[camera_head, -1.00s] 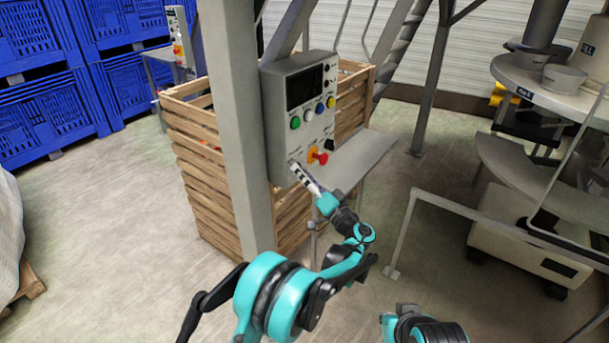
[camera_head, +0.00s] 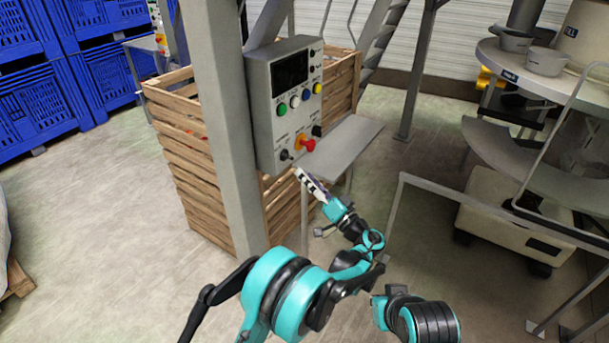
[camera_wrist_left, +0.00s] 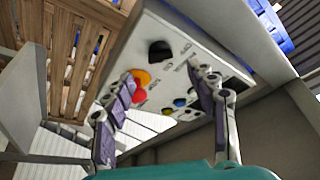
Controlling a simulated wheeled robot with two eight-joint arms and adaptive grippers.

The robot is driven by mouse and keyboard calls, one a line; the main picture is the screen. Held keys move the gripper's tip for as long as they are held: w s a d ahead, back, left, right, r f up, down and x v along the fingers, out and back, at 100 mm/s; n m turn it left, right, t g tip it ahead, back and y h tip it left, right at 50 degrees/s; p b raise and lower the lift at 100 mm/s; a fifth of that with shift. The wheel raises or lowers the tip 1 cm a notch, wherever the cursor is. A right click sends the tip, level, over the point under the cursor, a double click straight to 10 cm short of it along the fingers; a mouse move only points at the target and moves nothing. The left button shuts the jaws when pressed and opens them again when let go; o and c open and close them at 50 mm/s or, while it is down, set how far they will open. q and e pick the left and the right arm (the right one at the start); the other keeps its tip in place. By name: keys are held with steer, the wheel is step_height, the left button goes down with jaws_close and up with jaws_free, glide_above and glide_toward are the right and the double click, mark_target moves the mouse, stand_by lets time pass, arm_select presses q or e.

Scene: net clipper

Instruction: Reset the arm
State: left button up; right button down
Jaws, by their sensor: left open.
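My left arm reaches up from the bottom of the head view. Its gripper (camera_head: 308,180) is open and empty, just below and in front of the lower edge of a grey control box (camera_head: 265,115). In the left wrist view the two fingers of the left gripper (camera_wrist_left: 152,95) stand apart, with the control box's face (camera_wrist_left: 165,55) behind them. A black knob (camera_head: 286,155) at the box's lower left is clear of the fingers. Part of my right arm shows at the bottom, but its gripper does not.
The box is fixed to a grey post (camera_head: 221,120), with a wooden crate (camera_head: 190,170) behind. A grey shelf (camera_head: 340,150) sits to its right. A metal rail (camera_head: 440,187) and a white wheeled unit (camera_head: 510,225) stand further right. Open floor lies at left.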

arm_select(q)
steer(key=s+a+r+g+h, duration=0.15)
steer(key=s+a+g, duration=0.3)
steer(key=a, duration=0.65)
steer(key=s+a+f+g+h, duration=0.1)
steer(key=s+a+g+h, duration=0.3)
steer(key=a, duration=0.6)
steer(key=s+f+h, duration=0.3)
steer(key=s, duration=0.9)
steer(key=s+a+f+n+g+h, duration=0.1)
steer(key=s+f+h, duration=0.3)
steer(key=s, duration=0.9)
steer(key=shift+f+n, duration=0.2)
steer(key=shift+n, duration=0.1)
steer(key=shift+s+h, duration=0.1)
steer(key=shift+h, duration=0.15)
